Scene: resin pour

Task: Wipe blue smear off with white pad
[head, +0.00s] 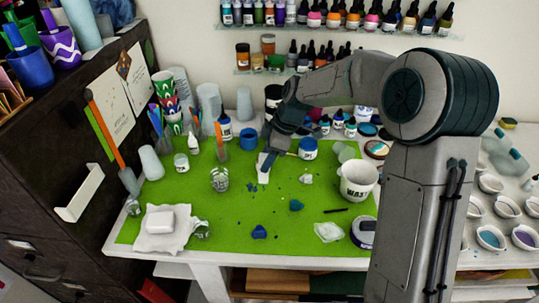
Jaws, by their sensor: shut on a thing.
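My gripper (267,158) points down over the green mat (205,245), near the middle of the table. It is shut on a narrow white piece, which looks like the white pad (263,174); the fingers hide its upper part. I cannot tell whether the pad touches the mat.
A white waste bucket (357,182) stands right of the gripper, and a clear cup (220,179) stands left. A blue-labelled jar (308,149) is close on the right. A white block (160,219) rests on a cloth at front left. Bottles and cups crowd the back.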

